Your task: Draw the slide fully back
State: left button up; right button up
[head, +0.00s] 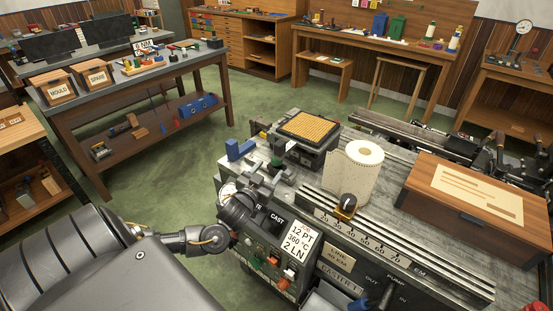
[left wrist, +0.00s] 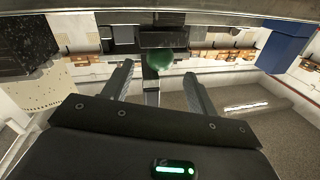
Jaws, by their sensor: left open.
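The type caster (head: 310,215) stands in the front middle of the head view. My left gripper (head: 258,193) is at its left end, below a blue block (head: 239,149). In the left wrist view my left gripper (left wrist: 158,78) is open, with its two fingers apart. A round dark green knob (left wrist: 160,62) shows between the fingertips, near a grey bar (left wrist: 152,92). I cannot tell whether the fingers touch the knob. The knob is not clear in the head view, and I cannot make out how far the slide is drawn. My right gripper is not in view.
A paper roll (head: 355,174) and a tan gridded block (head: 309,127) stand on the caster. A black-and-brass pointer (head: 346,206) sits at the scale. A wooden case (head: 466,191) lies to the right.

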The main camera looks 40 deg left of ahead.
aim_at(274, 164)
pick_arm(q)
jog(key=p+x, duration=0.1)
jog(key=x, duration=0.5)
jog(key=shift+w, duration=0.25)
